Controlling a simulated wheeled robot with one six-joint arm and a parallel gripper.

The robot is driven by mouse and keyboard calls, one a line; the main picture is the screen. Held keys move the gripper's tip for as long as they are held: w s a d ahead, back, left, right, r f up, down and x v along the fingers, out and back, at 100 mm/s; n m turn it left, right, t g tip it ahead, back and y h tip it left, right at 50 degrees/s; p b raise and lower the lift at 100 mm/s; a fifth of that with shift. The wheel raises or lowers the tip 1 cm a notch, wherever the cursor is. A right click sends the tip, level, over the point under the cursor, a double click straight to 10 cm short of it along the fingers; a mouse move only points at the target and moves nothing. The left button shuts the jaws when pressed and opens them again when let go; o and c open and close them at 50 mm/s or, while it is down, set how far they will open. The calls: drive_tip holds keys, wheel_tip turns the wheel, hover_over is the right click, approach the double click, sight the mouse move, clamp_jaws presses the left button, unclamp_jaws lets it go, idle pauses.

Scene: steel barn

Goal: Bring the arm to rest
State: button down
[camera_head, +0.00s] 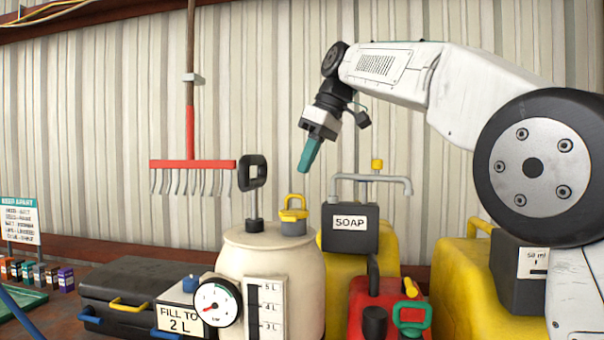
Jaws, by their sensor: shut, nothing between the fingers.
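My gripper (309,155) has teal fingers that are shut and empty. It hangs in the air at the end of my white arm (400,75), pointing down and slightly left. It is above the cream tank (255,255) and its yellow-handled cap (293,215), apart from both. The arm reaches in from the right, bent at a large black joint. The lower part of the arm is cut off at the right edge.
A black pump handle (252,172) rises left of the gripper. A red rake (192,165) hangs on the wall. A red can (386,305) and yellow containers (460,287) crowd the right.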

drive_tip(key=s+d+r+m, duration=0.2)
drive_tip(key=s+d+m, duration=0.2)
drive_tip(key=s+d, duration=0.4)
drive_tip(key=s+d+f+m+h, duration=0.2)
drive_tip(key=s+d+f+m, duration=0.1)
drive_tip(key=s+d+f, duration=0.5)
drive_tip(key=s+d+f+m+h, duration=0.1)
drive_tip(key=s+d+f+m, duration=0.2)
drive_tip(key=s+f, duration=0.8)
drive_tip(key=s+d+f+m+h, duration=0.1)
drive_tip(key=s+d+f+m, duration=0.2)
drive_tip(key=s+f, duration=0.8)
wheel_tip(320, 180, down, 3)
drive_tip(key=shift+d+r, duration=0.1)
drive_tip(key=shift+d, duration=1.15)
